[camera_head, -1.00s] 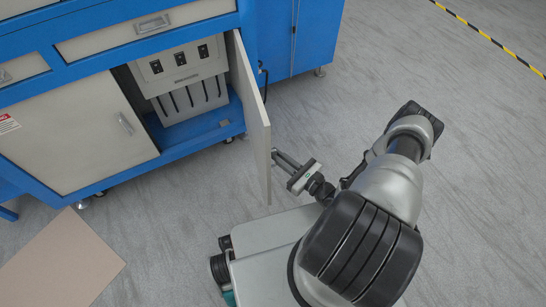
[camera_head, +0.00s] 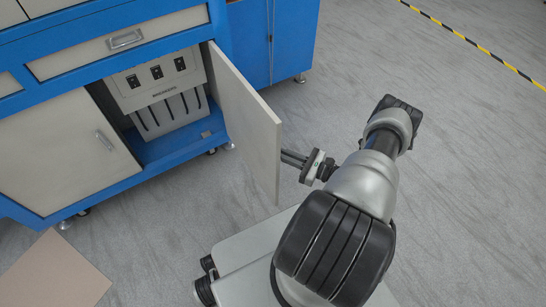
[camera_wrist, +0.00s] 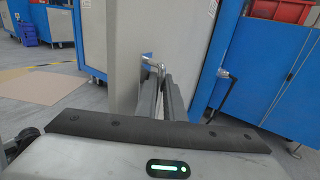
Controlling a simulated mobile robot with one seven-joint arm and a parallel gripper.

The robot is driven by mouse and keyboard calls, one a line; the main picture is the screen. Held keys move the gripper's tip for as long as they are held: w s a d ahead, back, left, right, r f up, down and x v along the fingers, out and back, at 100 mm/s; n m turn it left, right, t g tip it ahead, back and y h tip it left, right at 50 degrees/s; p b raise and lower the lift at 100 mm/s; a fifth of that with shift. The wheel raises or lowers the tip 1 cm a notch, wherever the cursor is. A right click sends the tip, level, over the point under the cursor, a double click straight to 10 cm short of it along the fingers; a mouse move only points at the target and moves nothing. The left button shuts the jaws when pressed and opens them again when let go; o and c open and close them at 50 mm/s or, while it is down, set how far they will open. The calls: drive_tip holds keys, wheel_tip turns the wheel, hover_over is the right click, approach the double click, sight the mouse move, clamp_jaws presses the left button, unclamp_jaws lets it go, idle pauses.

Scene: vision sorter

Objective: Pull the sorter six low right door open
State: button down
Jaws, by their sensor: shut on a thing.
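The low right door (camera_head: 248,115) is a pale grey panel on the blue sorter cabinet (camera_head: 150,32). It stands wide open, swung out to the right, with its inner face toward the head camera. It also fills the middle of the wrist view (camera_wrist: 120,50). My gripper (camera_head: 284,157) is on the outer side of the door, near its free edge. In the wrist view, the fingers (camera_wrist: 157,72) are shut on the door handle (camera_wrist: 148,60), a small metal bar partly hidden by them.
A grey unit with black switches (camera_head: 158,90) stands inside the open compartment. The left door (camera_head: 65,150) is shut. A tan board (camera_head: 50,275) lies on the floor at lower left. Another blue cabinet (camera_head: 285,40) stands behind. The floor to the right is clear.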

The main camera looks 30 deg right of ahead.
drive_tip(key=shift+w+d+r+n, duration=0.15)
drive_tip(key=shift+w+d, duration=0.1)
drive_tip(key=shift+d, duration=0.2)
drive_tip(key=shift+w+d+r+n, duration=0.15)
drive_tip(key=shift+w+d, duration=0.05)
drive_tip(key=shift+d, duration=0.2)
drive_tip(key=c, duration=1.9)
unclamp_jaws()
drive_tip(key=shift+s+a+f+g+y, duration=0.1)
drive_tip(key=shift+g+y, duration=0.2)
drive_tip(key=shift+o, duration=0.2)
drive_tip(key=shift+s, duration=0.1)
drive_tip(key=shift+s+f, duration=0.15)
drive_tip(key=v, duration=1.7)
drive_tip(key=shift+s, duration=0.25)
